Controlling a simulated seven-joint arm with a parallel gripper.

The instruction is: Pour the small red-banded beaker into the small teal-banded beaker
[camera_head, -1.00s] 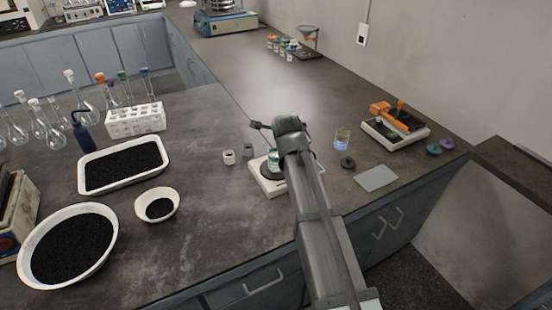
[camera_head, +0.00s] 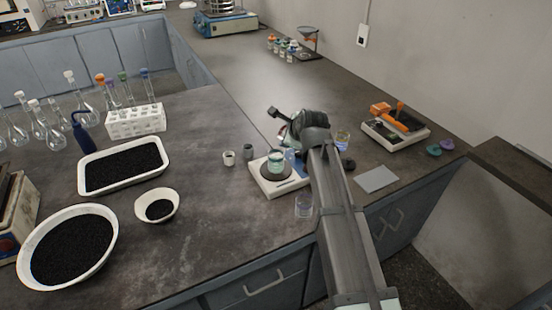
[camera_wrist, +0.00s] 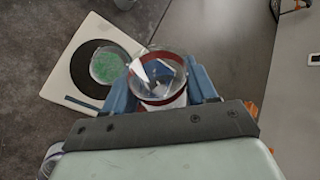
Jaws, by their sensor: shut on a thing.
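The small red-banded beaker (camera_wrist: 155,72) is between the blue fingers of my gripper (camera_wrist: 162,84) in the wrist view, and the jaws are shut on it. I look down into its open top, where pale and blue patches show; I cannot tell its contents. The small teal-banded beaker (camera_head: 275,160) stands upright on the balance, left of my gripper (camera_head: 292,156) in the head view. In the wrist view the beaker on the balance (camera_wrist: 107,66) holds green material, just left of the held beaker. My arm mostly hides the held beaker in the head view.
The white balance (camera_head: 263,186) has a dark round pan. A clear beaker (camera_head: 304,207) stands near the front edge. Two small cups (camera_head: 229,158) stand left of the balance.

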